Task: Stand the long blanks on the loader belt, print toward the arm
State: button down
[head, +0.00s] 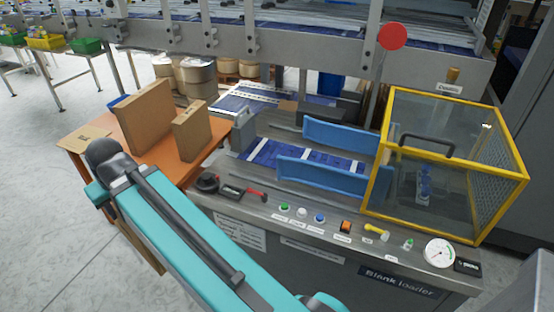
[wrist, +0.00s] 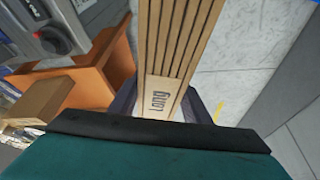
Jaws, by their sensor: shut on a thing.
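In the wrist view, my gripper (wrist: 160,101) is shut on a stack of long tan blanks (wrist: 178,40). Several edges run lengthwise, and a label reading "Long" faces the camera near the jaws. My gripper is hidden behind my arm in the head view. The loader belt (head: 262,153) is dark blue with white cross strips. It runs between two blue side guides (head: 340,135), and I see no blanks standing on it. Two brown cardboard stacks, one larger (head: 146,115) and one smaller (head: 191,131), stand on the orange table (head: 170,176).
The blank loader's front panel (head: 320,220) carries buttons, a black knob, a red lever and a gauge. A yellow-framed clear guard (head: 450,160) stands right of the belt. A flat cardboard piece (head: 84,138) lies on the table's left. Open floor is at left.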

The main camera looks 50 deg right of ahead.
jog(key=shift+s+d, duration=0.15)
jog(key=shift+d, duration=1.1)
jog(key=shift+a, duration=0.1)
